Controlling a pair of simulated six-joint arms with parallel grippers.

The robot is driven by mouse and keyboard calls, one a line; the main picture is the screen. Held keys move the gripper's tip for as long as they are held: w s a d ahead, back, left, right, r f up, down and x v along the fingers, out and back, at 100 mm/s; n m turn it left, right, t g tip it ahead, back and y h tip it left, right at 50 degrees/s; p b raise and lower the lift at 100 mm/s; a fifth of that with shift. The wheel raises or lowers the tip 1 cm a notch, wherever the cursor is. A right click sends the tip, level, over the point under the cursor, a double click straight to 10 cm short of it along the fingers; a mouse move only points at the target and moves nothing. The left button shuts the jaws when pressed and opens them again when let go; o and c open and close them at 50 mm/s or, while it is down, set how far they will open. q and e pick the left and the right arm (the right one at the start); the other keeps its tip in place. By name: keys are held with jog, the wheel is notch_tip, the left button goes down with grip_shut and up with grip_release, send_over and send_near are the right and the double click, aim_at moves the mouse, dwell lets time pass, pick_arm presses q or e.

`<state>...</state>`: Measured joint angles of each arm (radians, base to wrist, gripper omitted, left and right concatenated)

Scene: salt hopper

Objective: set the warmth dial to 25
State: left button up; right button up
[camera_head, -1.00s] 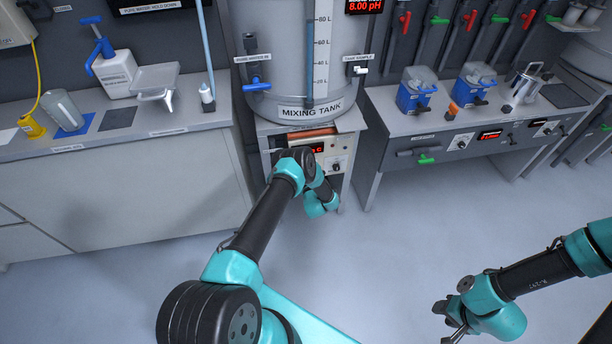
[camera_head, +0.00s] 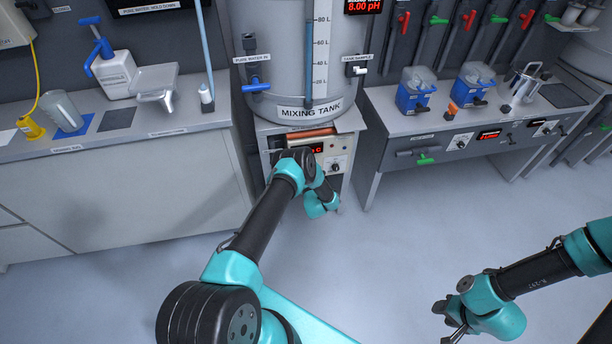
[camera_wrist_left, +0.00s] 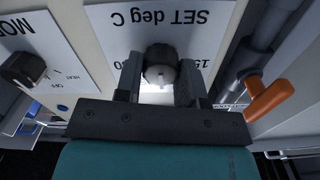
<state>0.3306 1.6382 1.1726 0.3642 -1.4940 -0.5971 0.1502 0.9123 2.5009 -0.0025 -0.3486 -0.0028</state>
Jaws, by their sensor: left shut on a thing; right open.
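The warmth dial (camera_wrist_left: 159,58) is a dark round knob on the white "SET deg C" plate (camera_wrist_left: 205,20), which appears upside down in the left wrist view. My left gripper (camera_wrist_left: 160,80) is shut on this dial, one finger on each side. Parts of printed numbers, such as "15", show beside the fingers; the dial's pointer cannot be read. In the head view my left arm hides the gripper and this dial. The red display (camera_head: 317,148) under the mixing tank is partly covered. My right gripper (camera_head: 448,320) is open and empty at the lower right, over the floor.
A second knob (camera_wrist_left: 24,70) sits on the "MO..." plate at the left of the wrist view. An orange handle (camera_wrist_left: 270,100) on a pipe is close at the right. The mixing tank (camera_head: 270,60) stands above the panel. The floor (camera_head: 400,240) is clear.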

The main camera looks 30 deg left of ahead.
pick_arm(q)
jog(key=m, duration=0.5)
jog(key=shift+m, duration=0.3)
dwell(0.4)
jog(key=o, duration=0.9)
jog(key=shift+d, duration=0.1)
jog(key=v, duration=1.7)
jog(key=shift+d, duration=0.1)
